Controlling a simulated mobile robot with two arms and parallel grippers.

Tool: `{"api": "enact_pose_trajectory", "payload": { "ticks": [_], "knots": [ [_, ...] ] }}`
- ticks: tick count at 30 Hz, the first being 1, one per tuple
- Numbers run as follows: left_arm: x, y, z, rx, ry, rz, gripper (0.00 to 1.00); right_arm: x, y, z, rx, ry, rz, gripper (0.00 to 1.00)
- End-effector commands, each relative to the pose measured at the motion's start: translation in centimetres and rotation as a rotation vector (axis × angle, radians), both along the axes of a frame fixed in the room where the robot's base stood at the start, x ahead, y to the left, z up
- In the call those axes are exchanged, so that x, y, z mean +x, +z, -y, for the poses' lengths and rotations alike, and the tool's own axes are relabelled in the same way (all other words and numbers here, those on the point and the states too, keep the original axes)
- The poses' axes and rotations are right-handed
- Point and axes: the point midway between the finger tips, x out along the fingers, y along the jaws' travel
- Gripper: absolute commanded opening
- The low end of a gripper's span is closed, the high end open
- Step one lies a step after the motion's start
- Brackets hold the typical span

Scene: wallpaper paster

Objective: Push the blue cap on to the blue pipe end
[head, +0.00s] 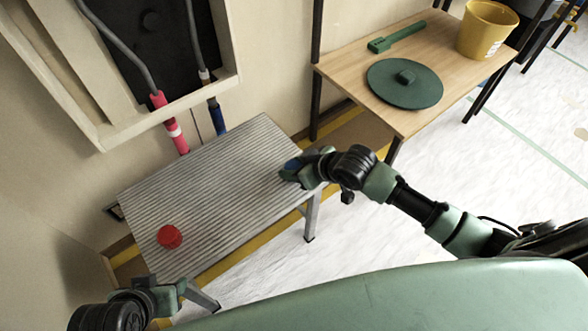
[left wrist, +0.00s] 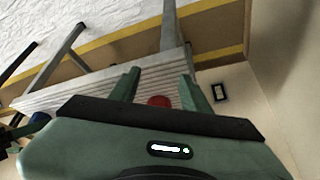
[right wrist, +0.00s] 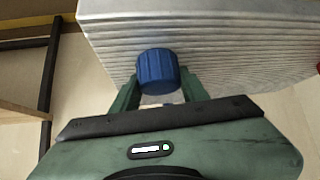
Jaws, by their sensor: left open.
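The blue cap (right wrist: 158,70) is between the fingers of my right gripper (right wrist: 160,82), which touch it on both sides. In the head view my right gripper (head: 290,175) is at the right end of the ribbed platform, with the blue cap (head: 292,163) partly hidden by it. The blue pipe end (head: 219,125) hangs down behind the platform's back edge, apart from the cap. My left gripper (head: 168,292) is open and empty at the platform's front left; its fingers (left wrist: 160,82) show apart in the left wrist view.
A red cap (head: 169,236) lies on the ribbed metal platform (head: 225,185). A red pipe (head: 178,138) hangs left of the blue one, below the wall box (head: 170,100). A wooden table (head: 345,65) at the back right holds a green disc (head: 390,92) and a yellow bucket (head: 485,32).

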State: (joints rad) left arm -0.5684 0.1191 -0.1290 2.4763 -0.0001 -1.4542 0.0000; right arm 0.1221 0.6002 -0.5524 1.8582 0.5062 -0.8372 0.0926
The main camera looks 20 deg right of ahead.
Motion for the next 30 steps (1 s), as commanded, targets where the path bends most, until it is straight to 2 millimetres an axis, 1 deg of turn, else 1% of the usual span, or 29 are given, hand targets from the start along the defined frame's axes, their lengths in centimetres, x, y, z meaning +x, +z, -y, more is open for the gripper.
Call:
{"api": "enact_pose_trajectory", "payload": {
  "ticks": [1,2,3,11,15,17,21,23,25,27,30],
  "knots": [
    [0.0,0.0,0.0,0.000,0.000,0.000,0.47,0.0,0.0,0.0,0.000,0.000,0.000,0.26],
    [0.0,0.0,0.0,0.000,0.000,0.000,0.47,0.0,0.0,0.0,0.000,0.000,0.000,0.17],
    [0.0,0.0,0.0,0.000,0.000,0.000,0.47,0.0,0.0,0.0,0.000,0.000,0.000,0.06],
    [0.0,0.0,0.0,0.001,0.000,-0.001,0.47,0.0,0.1,0.0,0.000,0.000,0.000,0.05],
    [-0.3,0.2,-0.1,0.003,0.002,-0.014,0.47,0.0,0.8,0.0,0.001,0.000,0.001,0.05],
    [-1.0,0.1,-0.3,0.008,0.004,-0.044,0.47,0.0,1.3,0.0,0.001,0.000,0.002,0.05],
    [-3.2,0.2,-0.9,0.028,0.011,-0.139,0.47,0.1,3.5,0.0,0.001,0.001,0.003,0.05],
    [-3.1,0.8,-0.9,0.027,0.011,-0.136,0.47,0.1,5.0,0.0,0.000,0.001,0.005,0.05],
    [-3.1,1.5,-0.9,0.026,0.011,-0.136,0.47,0.1,7.1,0.0,0.000,0.000,0.006,0.05],
    [-2.7,0.4,-0.8,0.028,0.010,-0.147,0.47,0.1,9.5,0.0,0.000,0.002,0.006,0.05],
    [-2.1,-2.1,-0.7,0.028,0.008,-0.158,0.47,0.1,11.0,0.0,0.000,-0.001,0.002,0.05]
  ]
}}
